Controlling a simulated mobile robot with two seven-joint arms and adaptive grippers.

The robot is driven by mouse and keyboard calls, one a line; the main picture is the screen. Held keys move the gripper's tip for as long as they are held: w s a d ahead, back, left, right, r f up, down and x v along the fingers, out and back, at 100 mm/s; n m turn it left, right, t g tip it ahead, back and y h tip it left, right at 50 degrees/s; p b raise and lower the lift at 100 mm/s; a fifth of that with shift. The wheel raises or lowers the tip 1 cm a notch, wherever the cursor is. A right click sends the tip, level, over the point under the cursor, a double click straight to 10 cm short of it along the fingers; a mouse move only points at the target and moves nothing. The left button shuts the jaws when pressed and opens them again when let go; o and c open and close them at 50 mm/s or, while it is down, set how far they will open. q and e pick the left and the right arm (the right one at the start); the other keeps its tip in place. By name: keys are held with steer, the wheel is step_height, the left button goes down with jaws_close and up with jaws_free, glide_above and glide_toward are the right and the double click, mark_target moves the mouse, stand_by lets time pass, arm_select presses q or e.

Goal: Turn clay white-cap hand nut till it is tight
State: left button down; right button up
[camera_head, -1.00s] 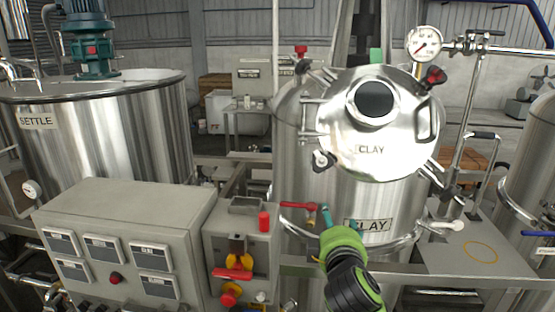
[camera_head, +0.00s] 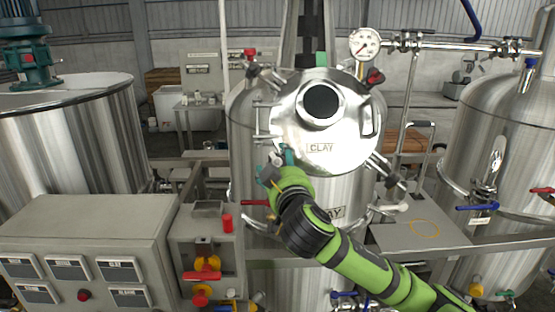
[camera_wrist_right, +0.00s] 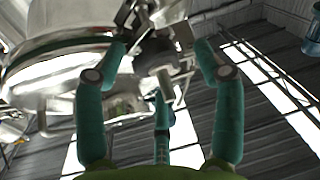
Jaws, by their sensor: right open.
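The CLAY tank (camera_head: 345,190) stands in the middle of the head view, its round steel lid (camera_head: 350,140) tilted toward me. My right gripper (camera_head: 273,167) is at the lid's lower left edge, where the white-cap hand nut sat in the earlier head view; the gripper now mostly covers that spot. In the right wrist view, my teal fingers (camera_wrist_right: 160,65) are spread apart, with dark and grey clamp hardware (camera_wrist_right: 155,50) showing between and beyond their tips. I cannot tell whether they touch it. My left gripper is not in view.
Other lid fasteners include a red-capped one (camera_head: 375,77) at upper right and a dark one (camera_head: 393,181) at lower right. A pressure gauge (camera_head: 364,44) stands above the lid. A grey control box (camera_head: 85,235) and red-handled valve box (camera_head: 205,245) stand at front left.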

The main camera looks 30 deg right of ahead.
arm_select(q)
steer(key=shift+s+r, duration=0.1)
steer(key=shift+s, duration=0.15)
arm_select(e)
steer(key=shift+w+d, duration=0.1)
steer(key=shift+w, duration=0.1)
steer(key=shift+c, duration=0.4)
steer(key=c, duration=1)
steer(key=shift+m+h+b, duration=0.5)
steer(key=shift+m+b, duration=0.45)
steer(key=shift+m, duration=0.05)
steer(key=m+g+h+b, duration=0.1)
steer(key=m+b, duration=0.1)
steer(key=m, duration=0.1)
steer(key=shift+r+h, duration=0.1)
steer(key=shift+h, duration=0.3)
arm_select(q)
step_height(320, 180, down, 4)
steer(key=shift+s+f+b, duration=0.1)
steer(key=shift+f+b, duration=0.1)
steer(key=shift+b, duration=0.1)
arm_select(e)
steer(key=shift+r+m+g+h, duration=0.15)
steer(key=shift+m+g+h, duration=0.3)
steer(key=shift+m, duration=0.35)
steer(key=o, duration=1.1)
steer(key=shift+a, duration=0.2)
